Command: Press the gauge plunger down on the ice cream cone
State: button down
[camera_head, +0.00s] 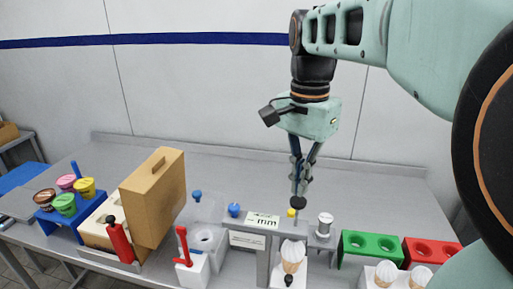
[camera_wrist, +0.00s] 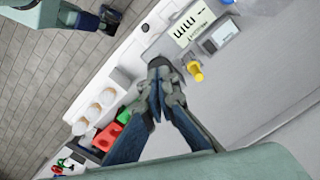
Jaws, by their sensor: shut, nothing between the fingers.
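The gauge stand holds an ice cream cone (camera_head: 292,256) with a white top, upright under its grey bridge. A black disc-shaped plunger top (camera_head: 298,201) shows above the bridge; it also shows in the wrist view (camera_wrist: 158,62), partly hidden by the fingers. My gripper (camera_head: 299,190) is shut and empty, pointing down with its fingertips right over the black plunger top. In the wrist view, my gripper (camera_wrist: 157,82) overlaps it, and I cannot tell whether they touch. The cone's contact with the plunger is hard to see.
A label card (camera_head: 262,220) stands left. Green (camera_head: 370,246) and red (camera_head: 432,250) holders lie right. A tan box (camera_head: 153,198) stands left. The back of the table is clear.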

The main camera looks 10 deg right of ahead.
aim_at(298, 200)
jog(key=shift+f, duration=0.1)
jog(key=shift+f+b, duration=1.25)
jog(key=shift+f, duration=0.45)
notch_tip(298, 200, up, 13)
jog(key=p, duration=1.1)
jog(key=shift+p, duration=0.4)
